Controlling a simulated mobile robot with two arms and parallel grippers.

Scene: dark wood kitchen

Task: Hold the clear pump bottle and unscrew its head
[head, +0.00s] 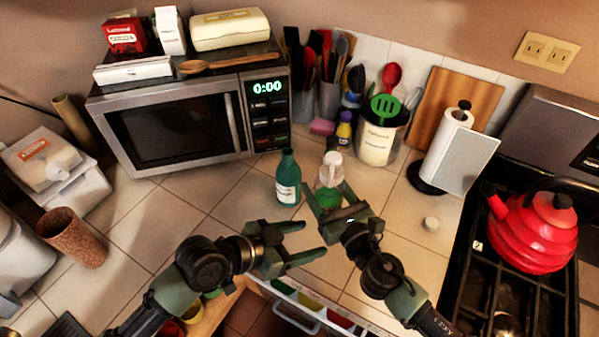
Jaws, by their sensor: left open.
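The clear pump bottle (330,181) stands upright on the tiled counter, with a pale pump head on top and green liquid low inside. My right gripper (327,187) is at the bottle, its fingers spread on either side of the body. A small gap seems to show at the left finger; I cannot make out firm contact. The gripper hides the bottle's lower front. My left gripper (314,240) is open and empty, in front and to the left of the bottle, pointing right.
A teal bottle (287,178) stands close left of the pump bottle. Behind are a utensil crock (377,143) and paper towel holder (447,150); a red kettle (531,231) is far right. An open drawer (300,312) is below.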

